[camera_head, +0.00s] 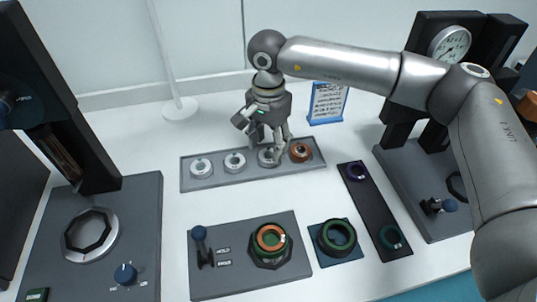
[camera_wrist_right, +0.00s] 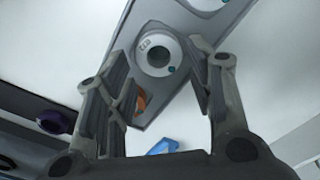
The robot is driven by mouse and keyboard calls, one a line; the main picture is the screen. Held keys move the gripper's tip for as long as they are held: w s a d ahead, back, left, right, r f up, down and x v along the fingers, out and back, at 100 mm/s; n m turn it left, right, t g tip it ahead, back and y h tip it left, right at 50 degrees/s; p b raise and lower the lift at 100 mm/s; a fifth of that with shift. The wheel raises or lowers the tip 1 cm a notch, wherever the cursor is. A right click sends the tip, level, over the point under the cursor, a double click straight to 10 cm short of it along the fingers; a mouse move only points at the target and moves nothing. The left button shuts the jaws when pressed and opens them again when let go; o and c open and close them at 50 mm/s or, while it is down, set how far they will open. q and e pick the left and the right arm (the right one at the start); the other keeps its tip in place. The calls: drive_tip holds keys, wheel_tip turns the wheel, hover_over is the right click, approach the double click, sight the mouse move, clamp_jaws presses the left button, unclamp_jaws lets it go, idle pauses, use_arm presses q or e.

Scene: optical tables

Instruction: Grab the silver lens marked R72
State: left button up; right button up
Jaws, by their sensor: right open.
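A grey tray (camera_head: 185,184) at the back of the table holds a row of three silver lenses and one copper-coloured lens (camera_head: 300,151). My right gripper (camera_head: 268,143) is open above the third silver lens (camera_head: 267,158), which it partly hides in the head view. In the right wrist view that silver lens (camera_wrist_right: 157,52) sits between and beyond the open fingers (camera_wrist_right: 165,95). It carries a small dark marking, too small to read surely. The other two silver lenses (camera_head: 201,168) (camera_head: 235,163) lie to its left. My left gripper is not in view.
A blue-framed sign (camera_head: 327,103) stands behind the tray's right end. A white pole on a round base (camera_head: 180,109) stands behind its left. In front are a dark plate (camera_head: 204,284) with a lever and ringed holder, and a green ring (camera_head: 337,237). Tall black devices flank both sides.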

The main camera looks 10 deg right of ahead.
sight(268, 155)
drive_tip(key=shift+s+f, duration=0.1)
drive_tip(key=shift+f, duration=1.65)
drive_tip(key=c, duration=0.7)
drive_tip(key=shift+r, duration=0.15)
